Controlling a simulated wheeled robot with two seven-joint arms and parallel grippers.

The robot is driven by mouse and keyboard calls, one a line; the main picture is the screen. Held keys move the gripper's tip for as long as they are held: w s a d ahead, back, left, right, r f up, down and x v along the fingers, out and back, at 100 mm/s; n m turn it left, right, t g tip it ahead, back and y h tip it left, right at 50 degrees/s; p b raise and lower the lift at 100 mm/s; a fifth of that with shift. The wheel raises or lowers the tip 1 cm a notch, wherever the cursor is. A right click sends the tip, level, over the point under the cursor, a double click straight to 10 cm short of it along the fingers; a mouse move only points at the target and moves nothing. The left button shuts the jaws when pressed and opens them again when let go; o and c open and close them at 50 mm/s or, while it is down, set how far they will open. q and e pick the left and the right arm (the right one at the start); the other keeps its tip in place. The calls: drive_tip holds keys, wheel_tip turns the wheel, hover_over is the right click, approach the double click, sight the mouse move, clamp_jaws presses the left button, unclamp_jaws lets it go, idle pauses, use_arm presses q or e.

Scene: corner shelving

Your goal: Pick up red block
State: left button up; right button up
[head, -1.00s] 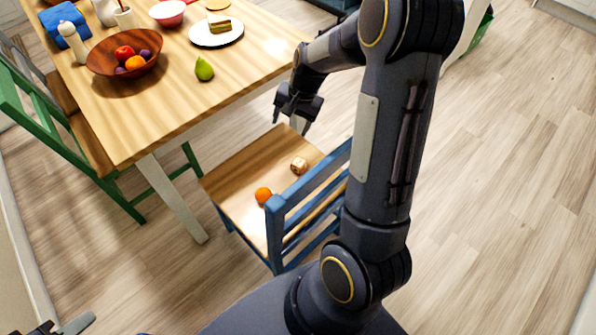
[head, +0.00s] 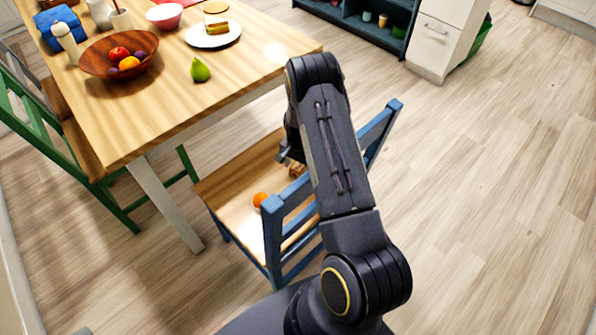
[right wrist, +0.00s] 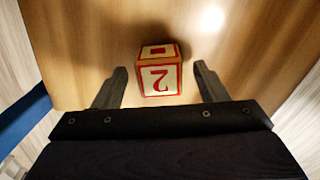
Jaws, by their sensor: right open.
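The red block, a cream toy cube with red edges and a red figure 2 (right wrist: 160,72), lies on the wooden chair seat in the right wrist view. In the head view the block (head: 297,170) is partly hidden by my right arm. My right gripper (right wrist: 158,85) is open, its two fingers on either side of the block with a gap to each. In the head view the right gripper (head: 287,156) is low over the seat, mostly hidden behind my forearm.
An orange (head: 260,200) lies on the seat near the block. The blue chair's backrest (head: 275,232) stands beside my right arm. The wooden table (head: 150,118) holds a fruit bowl (head: 92,68), a pear (head: 200,70) and a plate (head: 196,39). Floor at right is clear.

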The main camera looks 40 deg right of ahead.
drive_tip(key=shift+f, duration=0.55)
drive_tip(key=c, duration=1.1)
